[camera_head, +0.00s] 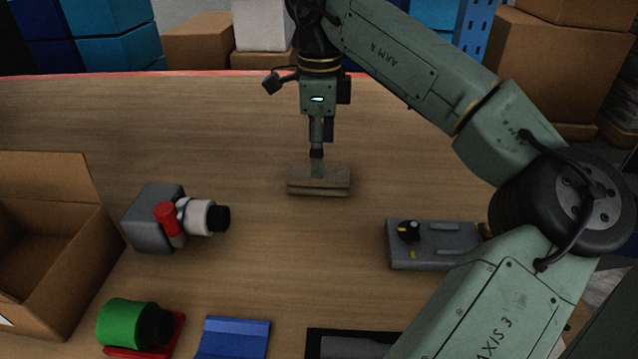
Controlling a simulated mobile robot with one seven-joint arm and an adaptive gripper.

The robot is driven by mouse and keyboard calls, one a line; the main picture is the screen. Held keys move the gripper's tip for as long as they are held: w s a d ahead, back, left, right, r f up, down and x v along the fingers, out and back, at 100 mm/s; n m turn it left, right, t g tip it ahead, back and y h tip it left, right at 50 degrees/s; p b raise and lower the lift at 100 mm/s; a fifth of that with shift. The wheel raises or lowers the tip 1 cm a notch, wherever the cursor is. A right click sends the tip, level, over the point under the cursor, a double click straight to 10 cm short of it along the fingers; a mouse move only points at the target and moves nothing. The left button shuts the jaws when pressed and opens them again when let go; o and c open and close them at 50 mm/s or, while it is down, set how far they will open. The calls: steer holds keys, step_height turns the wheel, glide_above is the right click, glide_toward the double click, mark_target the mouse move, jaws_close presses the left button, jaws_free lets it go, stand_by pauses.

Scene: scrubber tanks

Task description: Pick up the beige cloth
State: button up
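The beige cloth (334,181) looks like a folded, flat rectangular stack on the wooden table, near the middle of the head view. My gripper (317,168) points straight down over it. The fingertips reach the cloth's upper side and overlap its middle in the picture. The gripper shows as one narrow column, seemingly edge-on, so I cannot tell whether the fingers are apart or closed on the cloth. The cloth appears to rest on the table, and its part behind the fingertips is hidden.
An open cardboard box (75,270) stands at left. Near it are a grey block with a red-handled white fitting (155,220) and a green cylinder (125,322). A blue object (234,338) lies in front. A grey device (440,255) sits at right. The table around the cloth is clear.

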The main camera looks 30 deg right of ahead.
mark_target(335, 181)
step_height(335, 181, down, 4)
steer(key=b, duration=0.2)
steer(key=shift+b, duration=0.3)
steer(key=c, duration=1.1)
steer(key=shift+r, duration=0.15)
steer(key=shift+c, duration=0.2)
